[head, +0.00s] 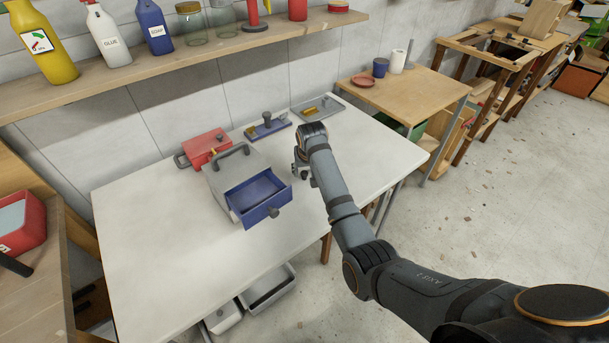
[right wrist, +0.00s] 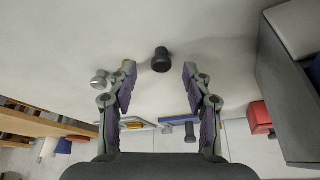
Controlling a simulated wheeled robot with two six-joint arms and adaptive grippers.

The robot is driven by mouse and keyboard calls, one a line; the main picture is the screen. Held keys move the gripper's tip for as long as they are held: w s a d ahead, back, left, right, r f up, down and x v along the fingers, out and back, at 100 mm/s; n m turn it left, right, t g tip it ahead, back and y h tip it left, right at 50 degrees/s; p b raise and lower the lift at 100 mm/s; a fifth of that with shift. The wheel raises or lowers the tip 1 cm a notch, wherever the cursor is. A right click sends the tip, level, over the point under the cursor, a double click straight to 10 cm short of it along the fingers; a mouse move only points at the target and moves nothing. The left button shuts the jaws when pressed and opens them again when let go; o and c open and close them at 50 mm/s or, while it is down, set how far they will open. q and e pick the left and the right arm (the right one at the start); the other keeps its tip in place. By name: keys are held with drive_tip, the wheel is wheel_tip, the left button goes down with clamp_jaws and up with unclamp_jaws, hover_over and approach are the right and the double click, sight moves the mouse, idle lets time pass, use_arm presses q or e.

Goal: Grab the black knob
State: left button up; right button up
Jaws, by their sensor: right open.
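The black knob (right wrist: 161,60) shows in the right wrist view against the white tabletop, between and just past the fingertips. My right gripper (right wrist: 159,78) is open, its two fingers apart on either side of the knob, with no visible contact. In the head view my right gripper (head: 303,168) is low over the right part of the white table (head: 170,270), right of the grey box. I cannot make out the black knob there, near the gripper. A lighter grey knob (right wrist: 99,79) lies beside the left finger in the right wrist view. My left gripper is not in view.
The grey box (head: 224,170) has its blue drawer (head: 262,205) pulled open; it also shows at the right wrist view's right edge (right wrist: 290,90). A red box (head: 205,145), a blue tray (head: 280,125) and a grey tray (head: 328,112) stand behind. The table's front left is clear.

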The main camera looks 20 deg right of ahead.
sight(305, 174)
drive_tip(key=x, duration=0.3)
drive_tip(key=shift+w+a+f, duration=0.1)
drive_tip(key=shift+f, duration=0.25)
drive_tip(key=c, duration=0.9)
drive_tip(key=shift+c, duration=0.5)
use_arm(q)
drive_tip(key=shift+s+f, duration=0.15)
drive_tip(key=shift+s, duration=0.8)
use_arm(e)
drive_tip(key=shift+r, duration=0.15)
